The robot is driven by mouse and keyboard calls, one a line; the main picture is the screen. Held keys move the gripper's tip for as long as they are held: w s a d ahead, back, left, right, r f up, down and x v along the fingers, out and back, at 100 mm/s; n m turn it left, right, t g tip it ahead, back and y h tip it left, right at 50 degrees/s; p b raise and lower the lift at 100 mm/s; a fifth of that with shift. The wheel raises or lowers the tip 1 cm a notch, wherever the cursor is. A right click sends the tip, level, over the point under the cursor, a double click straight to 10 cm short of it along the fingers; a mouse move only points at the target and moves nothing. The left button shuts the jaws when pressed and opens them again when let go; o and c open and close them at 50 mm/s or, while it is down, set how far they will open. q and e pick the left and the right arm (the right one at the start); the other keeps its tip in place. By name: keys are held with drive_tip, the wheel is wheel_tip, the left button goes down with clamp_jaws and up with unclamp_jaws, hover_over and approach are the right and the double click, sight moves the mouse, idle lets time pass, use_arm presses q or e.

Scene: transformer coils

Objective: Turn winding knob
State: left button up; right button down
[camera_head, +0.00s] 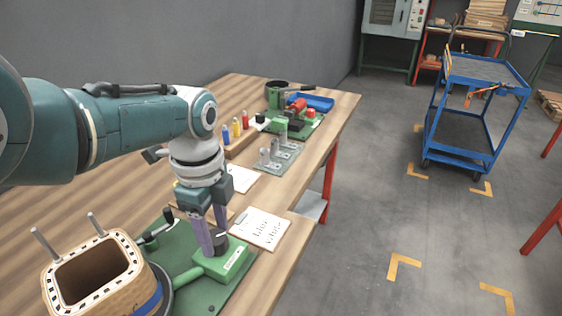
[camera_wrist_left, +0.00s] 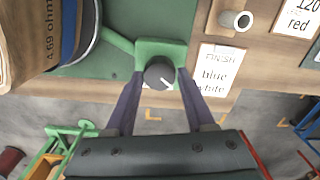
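The winding knob is a small black dial (camera_head: 219,240) on a green box (camera_head: 229,261) at the front of the workbench. In the left wrist view the knob (camera_wrist_left: 159,71) is round with a white pointer mark, which points down and to the right. My left gripper (camera_head: 213,243) points down at it. In the wrist view its two purple fingers (camera_wrist_left: 160,75) stand on either side of the knob, with a small gap on each side. The gripper is open and holds nothing. My right gripper is not in view.
A printed sheet (camera_head: 260,228) lies to the right. Coloured bottles and a green fixture stand farther back. A blue cart (camera_head: 468,150) is on the floor.

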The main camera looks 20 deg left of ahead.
sight(216, 237)
use_arm(q)
drive_tip(key=o, duration=0.4)
drive_tip(key=shift+c, duration=0.2)
wheel_tip(216, 237, up, 10)
drive_tip(key=p, duration=0.6)
drive_tip(key=shift+p, duration=0.35)
drive_tip(key=shift+f, duration=0.1)
